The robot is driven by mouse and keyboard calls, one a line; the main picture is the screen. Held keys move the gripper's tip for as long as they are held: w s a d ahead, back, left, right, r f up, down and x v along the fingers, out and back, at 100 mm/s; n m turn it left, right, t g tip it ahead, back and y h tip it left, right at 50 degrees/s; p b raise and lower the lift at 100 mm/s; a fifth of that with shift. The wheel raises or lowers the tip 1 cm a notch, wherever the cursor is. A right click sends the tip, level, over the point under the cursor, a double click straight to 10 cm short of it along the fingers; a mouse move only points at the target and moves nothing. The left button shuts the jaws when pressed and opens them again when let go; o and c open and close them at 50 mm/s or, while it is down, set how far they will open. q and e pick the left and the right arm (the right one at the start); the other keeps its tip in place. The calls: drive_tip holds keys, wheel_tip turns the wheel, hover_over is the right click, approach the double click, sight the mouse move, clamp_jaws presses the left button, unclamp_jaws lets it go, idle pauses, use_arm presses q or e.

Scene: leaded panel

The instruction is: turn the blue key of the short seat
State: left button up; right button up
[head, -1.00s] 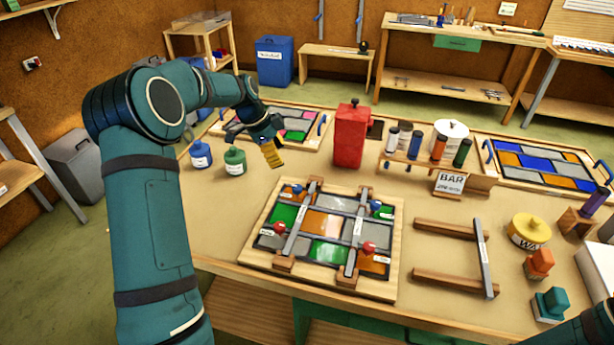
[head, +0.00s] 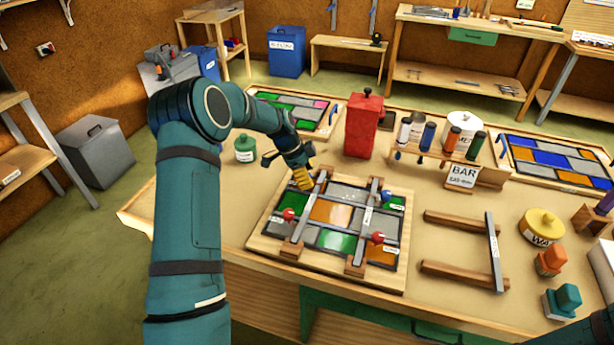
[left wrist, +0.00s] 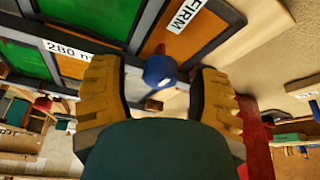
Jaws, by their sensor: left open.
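The leaded panel (head: 255,247) lies in its wooden frame on the bench, with two grey bars across it. A blue key (head: 386,195) shows at the far end of the right bar. My left gripper (head: 304,180) is over the far end of the left bar and hides the key there. In the left wrist view a round blue key (left wrist: 160,71) sits between my left gripper's (left wrist: 160,85) open yellow fingers, apparently untouched. Red keys (head: 289,214) (head: 377,238) show at the near ends. I cannot tell which seat is the short one.
A red canister (head: 363,127) stands just behind the panel. A rack of coloured tubes (head: 445,150) is to its right, and a green pot (head: 245,148) is behind left. A wooden stand with a bar (head: 466,250) lies right of the panel.

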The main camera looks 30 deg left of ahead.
use_arm(q)
clamp_jaws()
drive_tip(key=shift+f, duration=0.1)
idle(0.5)
